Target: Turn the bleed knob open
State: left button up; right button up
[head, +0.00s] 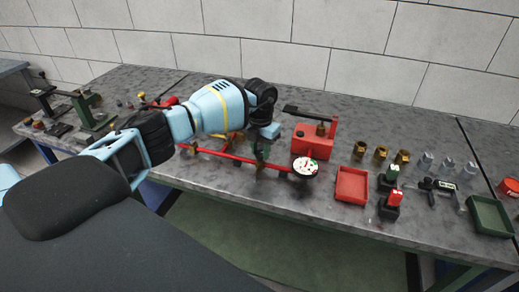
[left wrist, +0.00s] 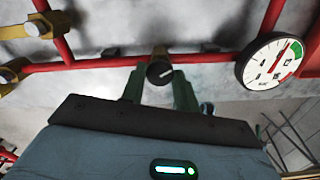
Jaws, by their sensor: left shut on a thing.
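The bleed knob (left wrist: 160,72) is a small round dark knob with a pale mark, on a brass fitting on the red pipe (left wrist: 98,64). In the left wrist view my left gripper (left wrist: 159,85) has its two green fingers on either side of the knob, shut on it. In the head view my left gripper (head: 262,152) points down at the red pipe (head: 230,157), and it hides the knob there. A round white gauge (left wrist: 270,60) is at the pipe's right end; it also shows in the head view (head: 305,167). My right gripper is not in view.
A red hand pump box (head: 314,141) with a black lever stands behind the gauge. A red tray (head: 352,185), several brass fittings (head: 381,154) and a green tray (head: 489,215) are to the right. Brass valve parts (left wrist: 42,25) sit left of the knob.

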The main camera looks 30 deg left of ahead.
aim_at(260, 153)
pick_arm(q)
jog(key=shift+n, duration=0.3)
jog(key=o, duration=1)
jog(key=shift+c, duration=0.2)
jog(key=shift+r, duration=0.1)
notch_tip(260, 153, up, 8)
jog(key=shift+f, duration=0.2)
